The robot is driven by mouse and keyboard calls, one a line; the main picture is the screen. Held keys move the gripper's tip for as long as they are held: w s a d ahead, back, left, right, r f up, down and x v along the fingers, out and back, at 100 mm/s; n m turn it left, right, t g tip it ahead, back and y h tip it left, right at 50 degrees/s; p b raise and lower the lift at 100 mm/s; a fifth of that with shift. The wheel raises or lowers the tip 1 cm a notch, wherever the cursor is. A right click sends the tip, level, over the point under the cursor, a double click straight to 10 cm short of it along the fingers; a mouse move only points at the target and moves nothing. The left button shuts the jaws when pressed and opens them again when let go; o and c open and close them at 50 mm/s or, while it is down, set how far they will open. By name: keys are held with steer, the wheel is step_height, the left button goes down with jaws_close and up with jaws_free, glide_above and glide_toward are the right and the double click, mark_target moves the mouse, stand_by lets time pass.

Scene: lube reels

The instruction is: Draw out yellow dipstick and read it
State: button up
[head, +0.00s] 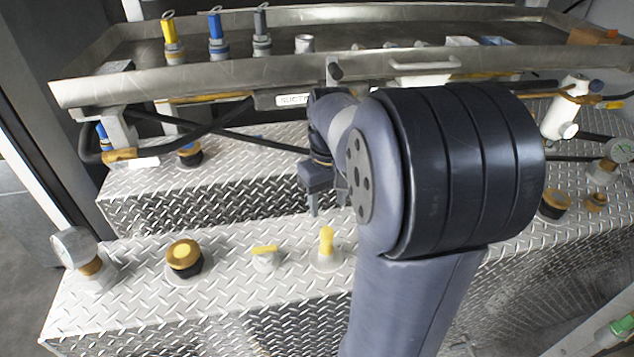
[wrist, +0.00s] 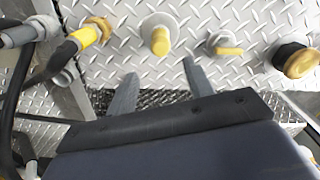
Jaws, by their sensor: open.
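The yellow dipstick (head: 326,241) stands upright in a pale round collar on the front diamond-plate step. In the wrist view the yellow dipstick (wrist: 160,41) shows at the top middle, beyond the fingertips. My gripper (head: 314,206) is just behind and above it in the head view, partly hidden by my arm. In the wrist view my gripper (wrist: 158,84) is open and empty, with its two fingers apart and the dipstick lying roughly in line with the gap. No contact with the dipstick shows. Its marked part is hidden inside the fitting.
A yellow-handled valve (head: 265,252) and a brass cap (head: 184,254) sit left of the dipstick, with a gauge (head: 75,247) at the far left. A steel tray (head: 220,73) with coloured nozzles runs behind. A yellow hose fitting (wrist: 85,38) shows left in the wrist view.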

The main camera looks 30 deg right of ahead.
mark_target(327, 230)
step_height(327, 230, down, 10)
steer(key=shift+s+f, duration=0.15)
steer(key=shift+f, duration=0.1)
stand_by(0.4)
